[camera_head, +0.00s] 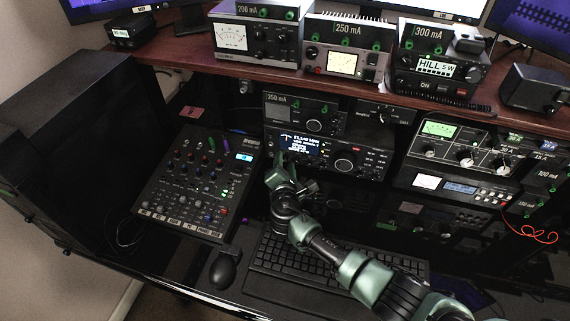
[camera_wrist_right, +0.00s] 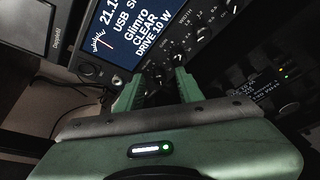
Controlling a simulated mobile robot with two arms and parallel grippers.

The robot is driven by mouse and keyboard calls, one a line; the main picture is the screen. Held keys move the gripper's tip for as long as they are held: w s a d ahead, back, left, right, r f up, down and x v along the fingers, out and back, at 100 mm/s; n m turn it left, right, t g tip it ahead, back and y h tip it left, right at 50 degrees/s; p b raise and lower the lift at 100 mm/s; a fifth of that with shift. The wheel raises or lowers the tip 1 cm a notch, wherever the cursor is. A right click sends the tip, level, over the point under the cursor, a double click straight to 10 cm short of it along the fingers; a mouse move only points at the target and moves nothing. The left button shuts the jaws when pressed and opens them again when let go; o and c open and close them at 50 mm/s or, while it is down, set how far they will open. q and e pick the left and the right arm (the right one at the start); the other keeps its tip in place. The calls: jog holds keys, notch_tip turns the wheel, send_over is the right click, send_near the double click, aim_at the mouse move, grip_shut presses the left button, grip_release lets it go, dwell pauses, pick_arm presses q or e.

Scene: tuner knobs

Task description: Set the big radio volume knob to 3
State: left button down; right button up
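The big radio with the blue display (camera_head: 304,143) stands on the desk under the shelf. Its large round knob (camera_head: 344,161) is right of the display. My right gripper (camera_head: 281,163) is at the radio's lower left front, below the display. In the right wrist view, its two green fingers (camera_wrist_right: 157,84) are apart, pointing at the panel beside the display (camera_wrist_right: 128,32). Dark small knobs show near and between the fingertips; contact cannot be told. The volume knob's label and setting cannot be read. My left gripper is not in view.
A mixer (camera_head: 196,181) lies left of my right arm. A keyboard (camera_head: 290,262) and a mouse (camera_head: 224,268) are beneath and beside the arm. Another radio (camera_head: 300,113) sits directly above the big radio. More equipment (camera_head: 460,150) stands to the right, and power meters line the shelf.

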grip_shut()
jog(key=shift+f, duration=0.15)
jog(key=m+b, duration=0.1)
jog(key=b, duration=0.2)
jog(key=m+t+y+b, duration=0.1)
jog(key=b, duration=0.3)
jog(key=shift+d+f+m, duration=0.1)
jog(key=shift+f+m, duration=0.2)
jog(key=shift+m, duration=0.1)
jog(key=shift+r, duration=0.2)
grip_release()
jog(key=shift+r, duration=0.1)
